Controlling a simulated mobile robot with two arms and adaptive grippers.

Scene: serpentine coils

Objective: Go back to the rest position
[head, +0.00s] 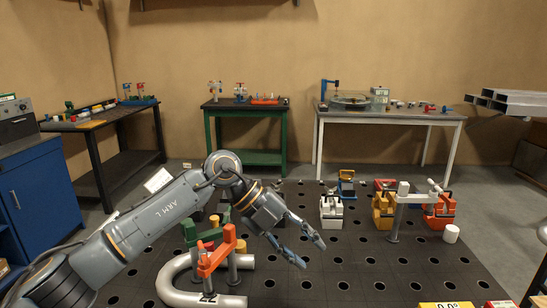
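My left arm comes in from the left, and its gripper (307,250) hangs over the dark perforated table at the centre. Its two fingers are spread apart with nothing between them. My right gripper is not in view.
White, yellow and red blocks (383,212) stand on the right of the perforated table, beside a white-topped post (394,222) and a white cylinder (451,234). Workbenches (246,110) line the back wall; a blue cabinet (38,198) stands left.

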